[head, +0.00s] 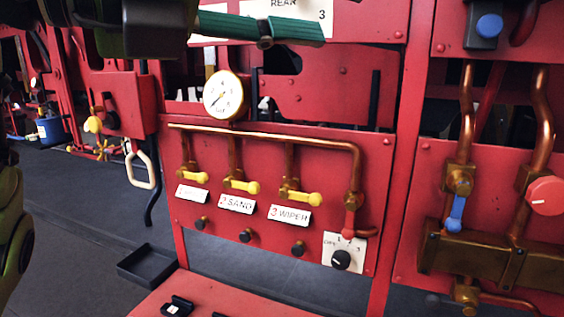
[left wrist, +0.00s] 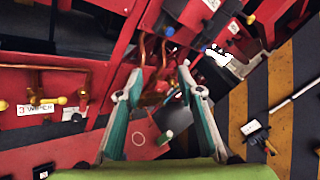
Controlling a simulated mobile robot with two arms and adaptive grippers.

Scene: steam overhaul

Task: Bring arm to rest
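My left arm comes in at the top left of the head view. The teal fingers of my left gripper (head: 316,28) reach right there, in front of the upper red frame and the "REAR" sign (head: 284,6). In the left wrist view, the two fingers of my left gripper (left wrist: 161,80) stand well apart with nothing held between them. Red machinery shows behind the gap. My right gripper is in neither view.
The red panel (head: 330,150) carries a gauge (head: 223,95), copper pipes and yellow-handled valves (head: 245,186). A blue-handled valve (head: 456,213) and red knob (head: 545,195) stand right. A black tray (head: 147,263) lies on the grey floor (head: 75,215), which has free room at left.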

